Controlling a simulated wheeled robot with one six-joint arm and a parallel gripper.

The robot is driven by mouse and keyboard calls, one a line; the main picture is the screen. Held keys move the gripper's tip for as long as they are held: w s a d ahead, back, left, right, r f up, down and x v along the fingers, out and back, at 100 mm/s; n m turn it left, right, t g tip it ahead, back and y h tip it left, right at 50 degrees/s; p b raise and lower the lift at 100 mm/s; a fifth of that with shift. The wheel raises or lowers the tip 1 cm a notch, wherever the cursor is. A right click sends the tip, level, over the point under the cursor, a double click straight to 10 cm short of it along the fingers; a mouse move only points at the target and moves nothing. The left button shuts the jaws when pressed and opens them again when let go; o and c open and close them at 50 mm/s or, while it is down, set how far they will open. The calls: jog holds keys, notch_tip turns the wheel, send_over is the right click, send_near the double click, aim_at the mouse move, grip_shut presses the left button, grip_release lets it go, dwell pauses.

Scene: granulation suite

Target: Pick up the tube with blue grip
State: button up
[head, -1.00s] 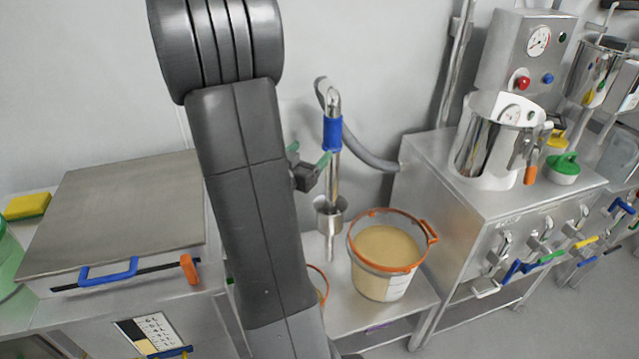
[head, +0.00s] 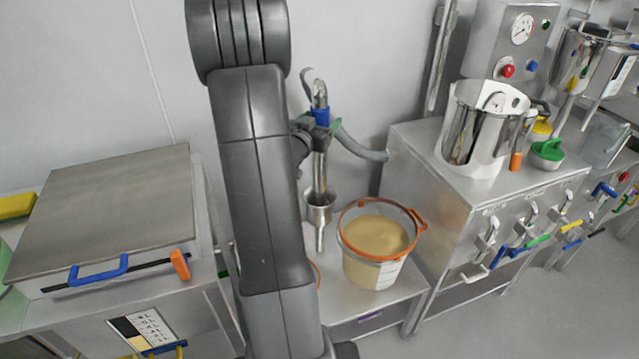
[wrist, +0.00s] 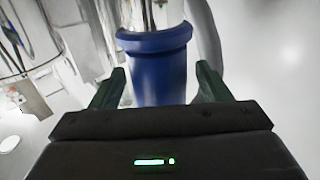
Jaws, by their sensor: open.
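The metal tube (head: 319,170) stands upright at the back of the low steel bench, with a grey hose at its top. Its blue grip (head: 321,117) is partly hidden by my gripper in the head view. In the wrist view the blue grip (wrist: 158,70) fills the middle, between two dark green fingers. My gripper (wrist: 158,82) is open, with one finger on each side of the grip and a gap visible at the right finger. In the head view my gripper (head: 322,128) is at the height of the blue grip.
A clear bucket of tan powder with an orange rim (head: 377,262) stands right of the tube. A steel funnel cup (head: 319,207) surrounds the tube's lower part. A steel cabinet (head: 440,200) stands to the right, and a flat-lidded steel unit (head: 105,215) to the left.

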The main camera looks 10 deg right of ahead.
jog(key=shift+c, duration=0.2)
grip_shut()
